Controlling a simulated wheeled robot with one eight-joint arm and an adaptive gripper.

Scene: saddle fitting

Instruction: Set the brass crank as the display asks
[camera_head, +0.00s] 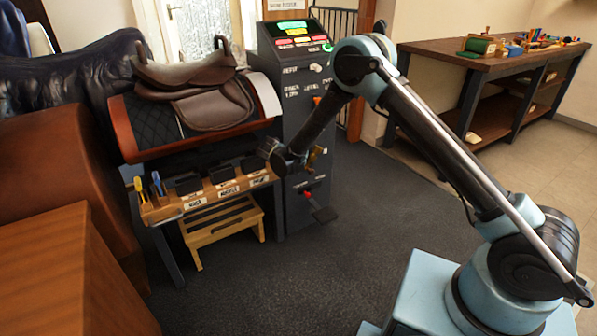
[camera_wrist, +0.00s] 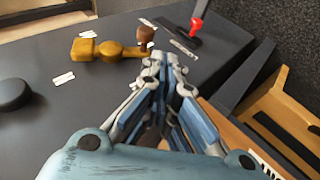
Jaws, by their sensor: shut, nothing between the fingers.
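The brass crank (camera_wrist: 112,49) is on the dark panel of the console (camera_head: 284,120). In the wrist view its arm runs sideways from a round hub at the left to a brown knob (camera_wrist: 146,35) at the right. In the head view a bit of brass (camera_head: 315,154) shows behind my wrist. My gripper (camera_wrist: 166,62) is shut and empty. Its tips are just below the knob in the wrist view; I cannot tell whether they touch it. The green display (camera_head: 292,25) is on top of the console; its text is too small to read.
A red-handled lever (camera_wrist: 197,20) is beside the crank, and a black round knob (camera_wrist: 12,95) is at the left. A wooden step stool (camera_head: 225,225) and a labelled wooden tray (camera_head: 165,209) stand left of the console. A saddle (camera_head: 205,95) rests behind. The floor ahead is clear.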

